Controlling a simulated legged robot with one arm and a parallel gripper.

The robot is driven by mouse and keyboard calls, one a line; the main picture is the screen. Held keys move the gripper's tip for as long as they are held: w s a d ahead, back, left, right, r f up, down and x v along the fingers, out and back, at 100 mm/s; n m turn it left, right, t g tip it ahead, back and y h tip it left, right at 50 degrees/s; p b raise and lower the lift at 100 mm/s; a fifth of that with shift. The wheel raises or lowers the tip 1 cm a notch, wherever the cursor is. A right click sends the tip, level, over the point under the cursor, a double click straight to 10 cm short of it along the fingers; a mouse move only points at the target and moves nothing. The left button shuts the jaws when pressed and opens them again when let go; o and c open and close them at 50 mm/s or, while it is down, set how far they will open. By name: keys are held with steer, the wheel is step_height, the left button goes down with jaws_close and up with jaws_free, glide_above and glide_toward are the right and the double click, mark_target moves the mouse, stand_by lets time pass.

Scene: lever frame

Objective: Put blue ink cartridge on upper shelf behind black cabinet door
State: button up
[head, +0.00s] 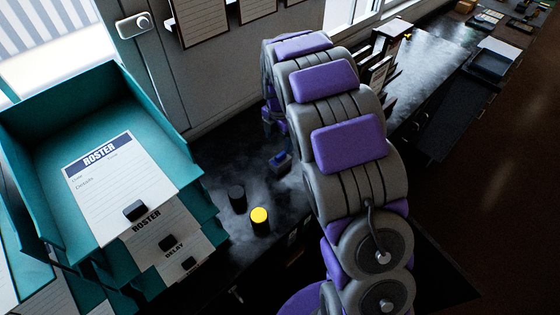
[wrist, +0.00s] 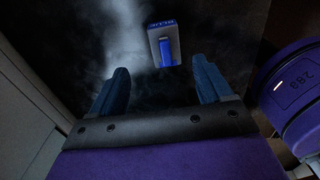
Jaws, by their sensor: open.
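The blue ink cartridge (head: 281,161) stands on the dark countertop just left of my arm in the head view. In the wrist view the cartridge (wrist: 164,46) is a small grey box with a blue strip and blue lettering. It lies ahead of my gripper (wrist: 161,84), between the lines of the two blue fingers and a little right of centre. The fingers are wide apart with nothing between them. In the head view my gripper is mostly hidden behind my purple and grey arm. No upper shelf or open cabinet door can be made out.
A black cylinder (head: 237,197) and a yellow-topped cylinder (head: 260,221) stand on the countertop (head: 225,165) left of the cartridge. Teal paper trays (head: 150,90) fill the left side. A grey wall panel (head: 190,80) rises behind. Dark cabinet fronts (head: 435,120) run at right.

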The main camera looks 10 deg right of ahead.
mark_target(280, 154)
step_height(280, 154, down, 4)
steer(key=shift+r, duration=0.15)
steer(key=f, duration=0.4)
steer(key=shift+s+f, duration=0.3)
steer(key=shift+s, duration=0.1)
steer(key=shift+w+f, duration=0.1)
steer(key=shift+f, duration=0.25)
steer(key=shift+c, duration=0.4)
steer(key=c, duration=1.1)
steer(key=shift+r, duration=0.1)
